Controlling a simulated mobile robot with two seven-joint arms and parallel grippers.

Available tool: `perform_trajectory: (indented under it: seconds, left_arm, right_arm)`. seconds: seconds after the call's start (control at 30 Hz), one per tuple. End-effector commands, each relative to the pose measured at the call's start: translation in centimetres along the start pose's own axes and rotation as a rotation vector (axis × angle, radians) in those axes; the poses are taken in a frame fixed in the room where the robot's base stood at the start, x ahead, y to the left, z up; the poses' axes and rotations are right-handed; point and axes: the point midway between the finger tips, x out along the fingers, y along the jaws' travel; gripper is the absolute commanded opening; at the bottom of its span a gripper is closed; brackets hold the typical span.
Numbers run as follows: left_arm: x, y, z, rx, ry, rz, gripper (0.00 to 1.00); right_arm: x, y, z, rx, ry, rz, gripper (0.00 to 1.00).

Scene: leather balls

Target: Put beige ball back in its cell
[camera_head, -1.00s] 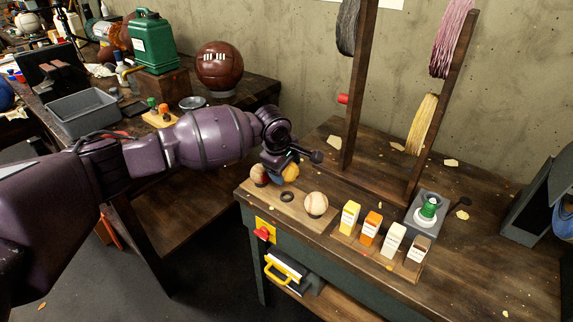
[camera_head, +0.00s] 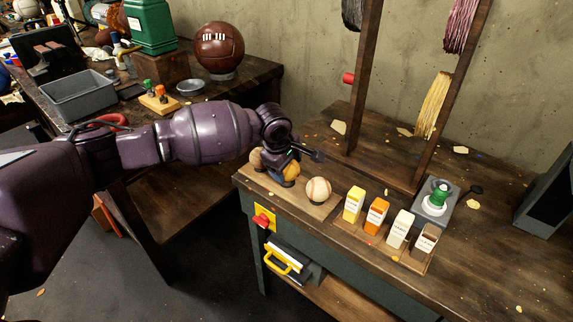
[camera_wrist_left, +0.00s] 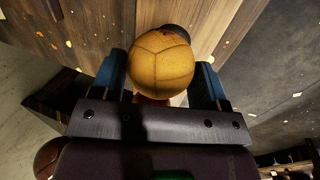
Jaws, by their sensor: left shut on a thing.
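The beige ball (camera_head: 292,172), yellow-tan in colour, is held between the blue fingers of my left gripper (camera_head: 285,176). The left wrist view shows the ball (camera_wrist_left: 160,62) between both fingers (camera_wrist_left: 158,80). It is at the wooden ball board (camera_head: 305,207), between a tan ball (camera_head: 256,160) at the left and a white stitched ball (camera_head: 318,190) at the right. A dark round shape (camera_wrist_left: 178,32), perhaps a ring cell, shows partly behind the ball in the left wrist view. Whether the ball touches a cell is hidden. My right gripper is out of view.
Small yellow, orange, white and brown boxes (camera_head: 376,216) stand right of the balls. A grey block with a green-topped item (camera_head: 437,198) is beyond them. A wooden rack (camera_head: 362,90) with hanging cords rises behind. The left bench holds a brown ball (camera_head: 220,48).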

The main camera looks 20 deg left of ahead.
Motion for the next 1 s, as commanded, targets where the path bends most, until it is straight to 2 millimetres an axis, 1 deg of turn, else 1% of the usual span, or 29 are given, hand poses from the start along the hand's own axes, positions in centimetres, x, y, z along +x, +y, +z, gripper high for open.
perform_trajectory:
  seconds: [0.33,0.97,1.0]
  left_arm:
    - [0.1,0.0,0.0,0.0,0.0,0.001,0.41]
    - [1.1,-0.3,0.0,0.0,-0.001,0.0,0.41]
    - [1.0,-0.3,0.0,0.0,-0.001,0.0,0.74]
  right_arm:
    - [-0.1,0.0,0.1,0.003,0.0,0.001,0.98]
    - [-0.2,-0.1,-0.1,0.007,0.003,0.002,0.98]
    - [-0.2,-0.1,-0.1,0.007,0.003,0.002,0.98]
